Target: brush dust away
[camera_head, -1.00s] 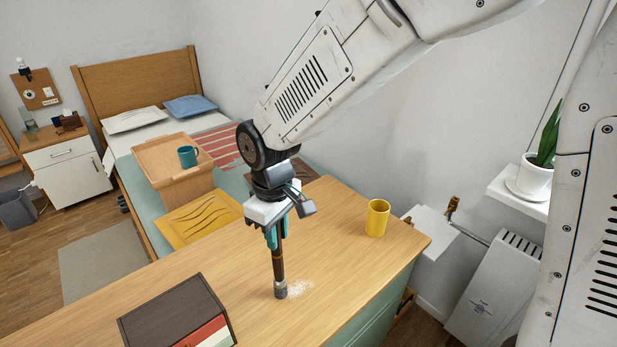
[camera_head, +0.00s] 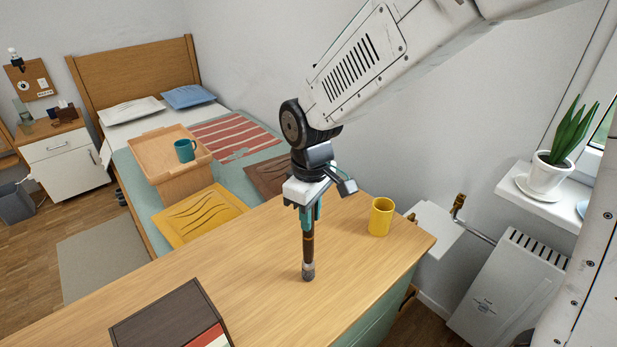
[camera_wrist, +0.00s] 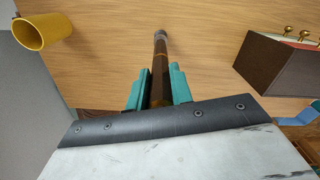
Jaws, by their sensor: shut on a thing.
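My gripper (camera_head: 310,213) is shut on a brush with a dark brown handle (camera_head: 308,245), held upright over the wooden dresser top (camera_head: 255,260). The brush's grey tip (camera_head: 308,272) is at the dresser top; I cannot tell whether it touches. In the wrist view the brush (camera_wrist: 158,80) stands between the teal fingers (camera_wrist: 157,88). No pale dust shows on the dresser top now; the area right behind the brush is hidden.
A yellow mug (camera_head: 380,217) stands right of the brush near the dresser's right edge. A dark box (camera_head: 170,318) sits at the front left. The bed (camera_head: 150,225), with a wooden tray (camera_head: 165,165) on it, is behind. The middle of the top is clear.

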